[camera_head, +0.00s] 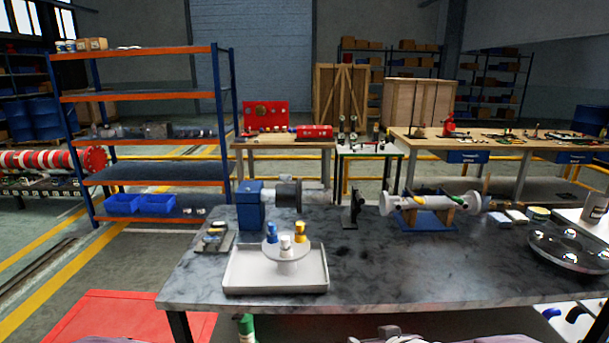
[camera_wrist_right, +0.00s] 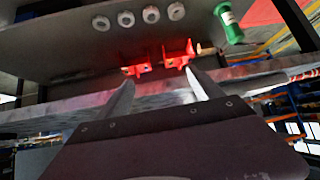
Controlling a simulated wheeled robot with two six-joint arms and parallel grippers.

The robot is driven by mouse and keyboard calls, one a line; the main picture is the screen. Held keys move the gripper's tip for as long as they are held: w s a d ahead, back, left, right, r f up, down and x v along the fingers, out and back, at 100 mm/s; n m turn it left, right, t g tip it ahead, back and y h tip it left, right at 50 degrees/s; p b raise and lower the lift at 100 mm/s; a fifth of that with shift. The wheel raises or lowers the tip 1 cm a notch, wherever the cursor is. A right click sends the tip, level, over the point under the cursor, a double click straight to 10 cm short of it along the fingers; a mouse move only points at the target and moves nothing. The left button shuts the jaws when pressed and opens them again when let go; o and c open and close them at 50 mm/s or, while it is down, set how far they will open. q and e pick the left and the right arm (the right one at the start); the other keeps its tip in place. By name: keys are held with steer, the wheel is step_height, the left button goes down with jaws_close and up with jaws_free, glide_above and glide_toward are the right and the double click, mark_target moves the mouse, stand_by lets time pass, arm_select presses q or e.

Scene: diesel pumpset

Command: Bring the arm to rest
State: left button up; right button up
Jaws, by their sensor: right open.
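My right gripper (camera_wrist_right: 159,77) shows in the right wrist view with its two pale fingers spread apart and nothing between them. Beyond the fingertips are the long edge of a bench and red bracket-like parts (camera_wrist_right: 178,54). I cannot tell whether the fingers touch anything there. In the head view only grey shapes, perhaps parts of my arms, show at the bottom edge. My left gripper cannot be made out.
A dark marbled workbench (camera_head: 400,275) spans the front. It carries a white tray (camera_head: 277,287), a roller on a blue stand (camera_head: 428,218) and a round metal plate (camera_head: 572,250). A green bottle (camera_wrist_right: 228,24) and several rings show in the wrist view.

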steer(key=s+d+f+m+g+h, duration=0.1)
steer(key=s+f+g, duration=0.3)
steer(key=s, duration=0.3)
steer(key=s+d+f+m+g, duration=0.1)
steer(key=s+f+g, duration=0.3)
steer(key=s, duration=0.4)
step_height(320, 180, up, 15)
steer(key=p, duration=1.4)
steer(key=shift+s+d+p, duration=0.2)
steer(key=shift+s+p, duration=0.1)
steer(key=shift+p, duration=0.1)
